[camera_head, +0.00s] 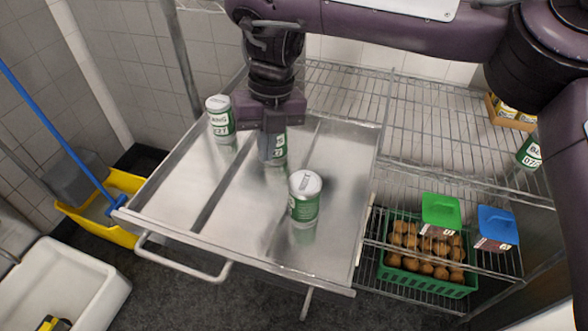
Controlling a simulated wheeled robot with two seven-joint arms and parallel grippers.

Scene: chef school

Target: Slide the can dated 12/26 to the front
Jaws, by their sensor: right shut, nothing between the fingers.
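Three white-and-green cans stand upright on the metal tray of a cart. One can (221,122) is at the back left. A second can (279,152) is near the middle, partly hidden behind my right gripper. The third can (305,202) is nearest the front, at the right. Their printing is too small or blurred to tell which is dated 12/26. My right gripper (266,148) points down at the middle can, shut and empty; I cannot tell whether it touches the can. My left gripper is out of view.
The tray (180,195) has a raised rim and a front handle (182,262); its front left is clear. Wire shelves at the right hold a green crate (425,287) of brown round items and lidded containers. A yellow mop bucket (85,222) stands at the left.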

